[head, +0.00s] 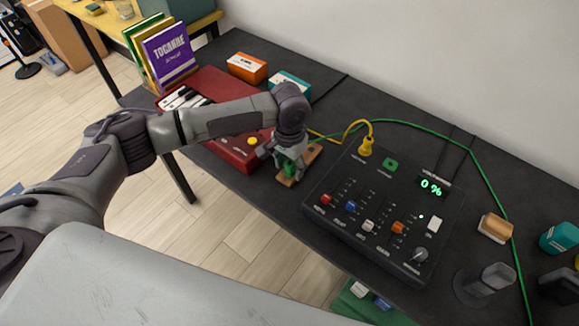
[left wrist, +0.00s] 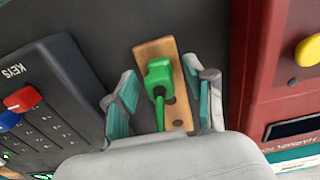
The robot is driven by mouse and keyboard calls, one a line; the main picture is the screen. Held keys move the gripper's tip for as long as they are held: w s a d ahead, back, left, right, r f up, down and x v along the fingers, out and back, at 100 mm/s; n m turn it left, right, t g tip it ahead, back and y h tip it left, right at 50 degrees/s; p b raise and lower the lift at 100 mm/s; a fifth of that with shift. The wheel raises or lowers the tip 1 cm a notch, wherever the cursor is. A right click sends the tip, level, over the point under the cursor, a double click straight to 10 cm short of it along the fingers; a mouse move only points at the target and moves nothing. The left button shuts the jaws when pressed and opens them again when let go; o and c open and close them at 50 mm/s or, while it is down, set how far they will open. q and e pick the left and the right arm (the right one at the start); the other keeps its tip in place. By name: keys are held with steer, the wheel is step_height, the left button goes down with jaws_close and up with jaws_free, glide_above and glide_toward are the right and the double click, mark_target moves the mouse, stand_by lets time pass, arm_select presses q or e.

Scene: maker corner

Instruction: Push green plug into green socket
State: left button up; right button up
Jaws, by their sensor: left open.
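The green plug (left wrist: 158,75) sits on a small wooden holder (left wrist: 181,112) in the left wrist view, with its green cable running toward the gripper. My left gripper (left wrist: 163,97) is open, with one finger on each side of the plug and holder. In the head view, my left gripper (head: 289,162) is low over the wooden holder (head: 312,154) and hides most of the plug. The green socket (head: 390,165) is on the top of the black control panel (head: 330,215), to the right of the gripper. My right gripper is not in view.
A yellow plug (head: 366,148) stands in the panel beside the green socket. A red keyboard (head: 235,150) lies left of the gripper. A green cable (head: 470,150) runs along the back of the black table. Orange (head: 247,67) and teal (head: 290,83) boxes stand behind the arm.

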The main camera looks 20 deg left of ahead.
mark_target(293, 163)
arm_select(q)
jaws_close()
stand_by(0.3)
steer(key=shift+r, duration=0.45)
steer(key=r, duration=0.3)
steer(key=shift+w+d+r, duration=0.1)
steer(key=shift+d+r, duration=0.2)
steer(key=shift+d, duration=0.1)
steer(key=w+d+r+b, duration=0.1)
steer(key=w+d+r, duration=0.1)
steer(key=d+r, duration=0.4)
steer(key=d, duration=0.4)
steer(key=shift+w+d+r, duration=0.25)
steer(key=shift+w, duration=0.15)
